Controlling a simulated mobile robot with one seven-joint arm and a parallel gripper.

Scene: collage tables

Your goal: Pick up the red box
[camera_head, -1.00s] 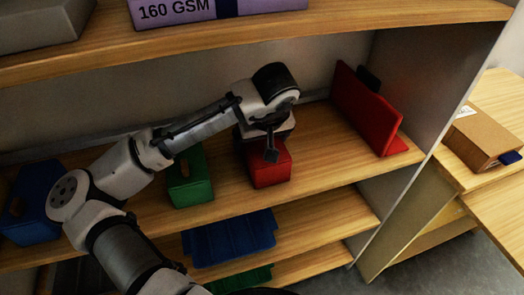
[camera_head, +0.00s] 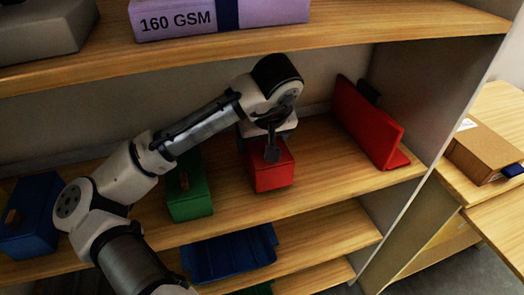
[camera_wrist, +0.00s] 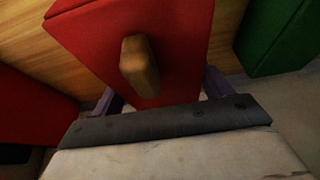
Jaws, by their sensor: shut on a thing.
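The red box (camera_head: 272,176) is at the middle shelf, right of the green box. In the wrist view, the red box (camera_wrist: 180,35) fills the top centre, with a wooden handle (camera_wrist: 139,66) on the face towards me. My gripper (camera_head: 271,153) comes down over the red box from behind and above. In the wrist view, the fingers of my gripper (camera_wrist: 163,92) are on either side of the red box and shut on it. The fingertips are mostly hidden. I cannot tell whether the box's underside touches the shelf.
A green box (camera_head: 189,190) stands left of the red box, and a blue box (camera_head: 30,222) at far left. A tall red folder-like object (camera_head: 366,122) stands to the right by the side wall. The upper shelf (camera_head: 360,35) hangs above my arm. A blue tray (camera_head: 230,255) is below.

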